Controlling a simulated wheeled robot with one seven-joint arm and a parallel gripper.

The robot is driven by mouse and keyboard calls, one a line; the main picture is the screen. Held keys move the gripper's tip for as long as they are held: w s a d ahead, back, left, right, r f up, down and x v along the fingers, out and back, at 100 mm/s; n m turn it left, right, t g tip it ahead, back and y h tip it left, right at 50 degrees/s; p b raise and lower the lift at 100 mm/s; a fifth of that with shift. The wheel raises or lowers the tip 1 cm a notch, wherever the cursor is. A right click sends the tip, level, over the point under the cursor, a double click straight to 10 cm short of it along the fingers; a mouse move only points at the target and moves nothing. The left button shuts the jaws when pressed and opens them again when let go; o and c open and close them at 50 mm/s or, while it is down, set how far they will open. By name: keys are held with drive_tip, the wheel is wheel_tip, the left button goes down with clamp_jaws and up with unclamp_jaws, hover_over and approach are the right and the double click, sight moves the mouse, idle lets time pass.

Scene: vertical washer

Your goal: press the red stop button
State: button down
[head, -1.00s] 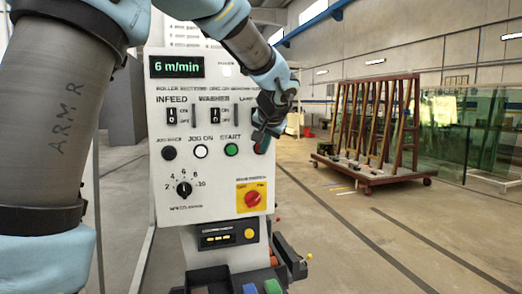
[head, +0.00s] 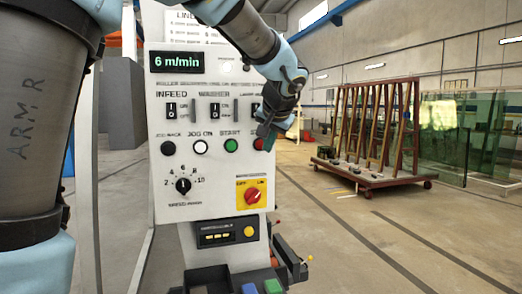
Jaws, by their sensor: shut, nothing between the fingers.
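The white control panel (head: 215,180) stands upright in the head view. The red stop button (head: 258,144) is at the right end of its button row, right of the green START button (head: 231,145). My gripper (head: 266,136) is shut and empty, reaching down from the upper right. Its fingertips are in front of the red button and cover part of it. I cannot tell whether they touch it.
A black button (head: 168,148) and a white button (head: 200,147) are to the left in the same row. Below are a speed knob (head: 183,185) and a red rotary switch on a yellow plate (head: 240,200).

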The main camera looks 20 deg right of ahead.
drive_tip(key=shift+s+a+b, duration=0.2)
drive_tip(key=shift+s+b, duration=0.5)
drive_tip(key=shift+s, duration=0.8)
drive_tip(key=shift+a+f, duration=0.1)
drive_tip(key=w+a+f+n+g+y, duration=0.2)
drive_tip(key=a+f+n+g, duration=0.15)
drive_tip(key=a+f, duration=1.2)
drive_tip(key=s+a+f+n+g, duration=0.1)
drive_tip(key=s+a+f, duration=0.2)
drive_tip(key=a, duration=0.4)
drive_tip(key=s+a+f+n+g, duration=0.1)
drive_tip(key=s+a+f+n, duration=0.1)
drive_tip(key=s+a+f, duration=0.2)
drive_tip(key=s+a+f+n+g, duration=0.1)
drive_tip(key=s+a+f+n, duration=0.1)
drive_tip(key=a, duration=0.8)
drive_tip(key=shift+s+f+g, duration=0.35)
drive_tip(key=shift+s+f, duration=0.5)
drive_tip(key=shift+s, duration=0.05)
